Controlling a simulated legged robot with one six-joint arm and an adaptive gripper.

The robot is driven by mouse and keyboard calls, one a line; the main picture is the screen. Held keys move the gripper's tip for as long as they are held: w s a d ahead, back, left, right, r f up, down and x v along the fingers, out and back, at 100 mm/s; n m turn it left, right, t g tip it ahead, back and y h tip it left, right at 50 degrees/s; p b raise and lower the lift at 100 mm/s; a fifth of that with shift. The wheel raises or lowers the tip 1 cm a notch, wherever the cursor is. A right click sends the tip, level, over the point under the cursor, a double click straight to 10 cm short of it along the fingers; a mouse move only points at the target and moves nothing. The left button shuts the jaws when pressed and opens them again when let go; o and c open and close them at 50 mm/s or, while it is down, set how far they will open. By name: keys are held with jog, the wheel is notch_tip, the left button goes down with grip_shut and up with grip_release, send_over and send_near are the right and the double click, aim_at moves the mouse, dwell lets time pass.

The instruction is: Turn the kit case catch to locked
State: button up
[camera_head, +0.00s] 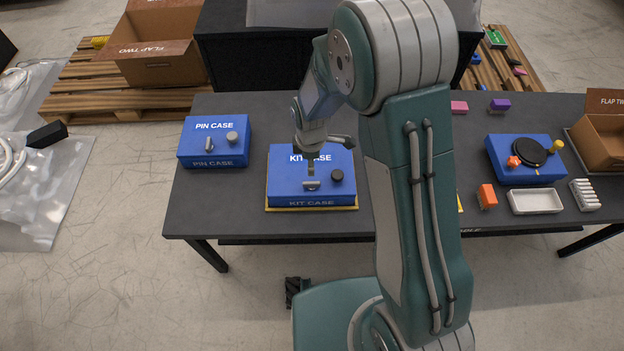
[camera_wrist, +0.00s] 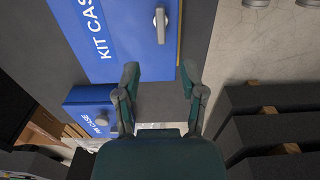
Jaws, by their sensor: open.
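The blue kit case (camera_head: 283,177) stands on the dark table, its lid lettering partly hidden by my arm. Its grey metal catch (camera_head: 312,186) is on the lid near the front edge and lies roughly left to right, along that edge. My gripper (camera_head: 311,170) points down over the lid, at the catch. In the wrist view my gripper (camera_wrist: 160,72) is open with nothing between its fingers, and the catch (camera_wrist: 161,26) lies ahead of the gap, apart from both fingertips.
A similar blue pin case (camera_head: 215,142) stands to the left. On the right are a blue box with a black disc (camera_head: 528,151), a white tray (camera_head: 535,202), an orange block (camera_head: 487,196) and an open carton (camera_head: 603,135). The table between the two blue cases is clear.

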aim_at(311, 182)
notch_tip(311, 182, down, 10)
jog(key=shift+r, duration=0.2)
grip_shut()
